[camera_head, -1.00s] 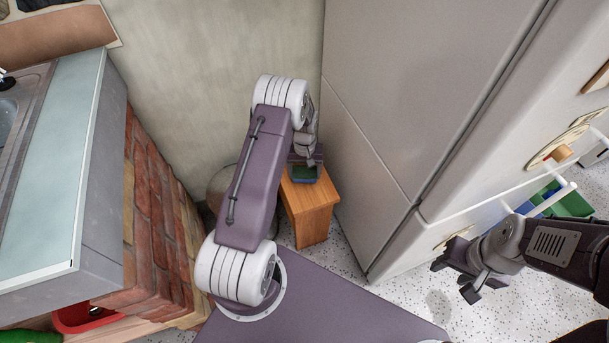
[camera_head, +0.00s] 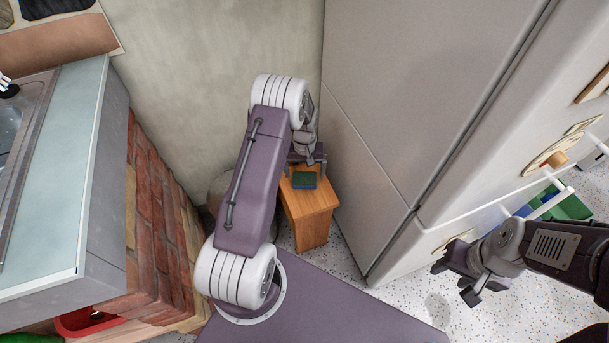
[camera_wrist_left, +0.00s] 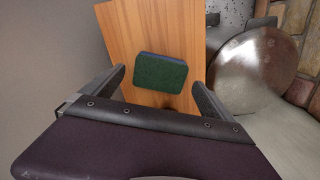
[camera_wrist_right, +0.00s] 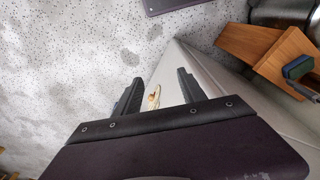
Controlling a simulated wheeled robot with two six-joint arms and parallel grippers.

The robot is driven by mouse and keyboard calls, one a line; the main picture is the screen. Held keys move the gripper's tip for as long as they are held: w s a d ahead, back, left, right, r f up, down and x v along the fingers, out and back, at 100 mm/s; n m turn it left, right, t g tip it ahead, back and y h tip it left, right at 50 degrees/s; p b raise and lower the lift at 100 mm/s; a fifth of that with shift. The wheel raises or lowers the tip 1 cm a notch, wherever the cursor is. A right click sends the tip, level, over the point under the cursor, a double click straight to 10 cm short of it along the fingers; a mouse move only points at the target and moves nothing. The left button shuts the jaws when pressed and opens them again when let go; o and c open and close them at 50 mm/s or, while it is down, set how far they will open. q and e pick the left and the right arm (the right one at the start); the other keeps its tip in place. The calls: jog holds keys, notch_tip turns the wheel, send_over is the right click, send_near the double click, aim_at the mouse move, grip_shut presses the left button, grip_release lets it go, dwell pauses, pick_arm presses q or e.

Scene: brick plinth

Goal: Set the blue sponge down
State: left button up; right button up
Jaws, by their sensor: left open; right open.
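The blue sponge (camera_head: 304,180), with a dark green top face and a blue edge, lies flat on a small wooden stool (camera_head: 311,226) in the corner by the fridge. In the left wrist view the sponge (camera_wrist_left: 160,72) rests on the wood, beyond and between my fingers. My left gripper (camera_wrist_left: 160,88) is open, with both fingers apart from the sponge. In the head view my left gripper (camera_head: 307,160) is just behind the sponge, partly hidden by my arm. My right gripper (camera_head: 452,281) is open and empty, over the floor at the right. The sponge also shows in the right wrist view (camera_wrist_right: 298,67).
The tall grey fridge (camera_head: 400,90) stands close to the stool's right. A round metal object (camera_wrist_left: 255,65) stands beside the stool. A brick plinth (camera_head: 160,220) under the counter is at the left. Speckled floor (camera_head: 500,318) is clear at the lower right.

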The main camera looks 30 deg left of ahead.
aim_at(304, 178)
pick_arm(q)
notch_tip(304, 178, up, 8)
jog(key=p, duration=0.2)
jog(key=s+d+r+m, duration=0.1)
jog(key=s+d+r, duration=0.2)
jog(key=s, duration=0.3)
jog(key=s+d+r+m, duration=0.2)
jog(key=s+d+r, duration=0.2)
jog(key=s, duration=0.2)
jog(key=s+d+r+m+t, duration=0.1)
jog(key=s+d+r+m, duration=0.1)
jog(key=s, duration=0.4)
jog(key=shift+s+d+r, duration=0.35)
jog(key=shift+d+r, duration=0.5)
jog(key=shift+d, duration=0.25)
pick_arm(e)
notch_tip(304, 178, up, 3)
jog(key=shift+r, duration=0.15)
jog(key=shift+r, duration=0.1)
pick_arm(q)
notch_tip(304, 178, up, 25)
jog(key=p, duration=2.5)
jog(key=shift+f, duration=0.15)
pick_arm(e)
notch_tip(304, 178, up, 25)
jog(key=shift+f, duration=0.2)
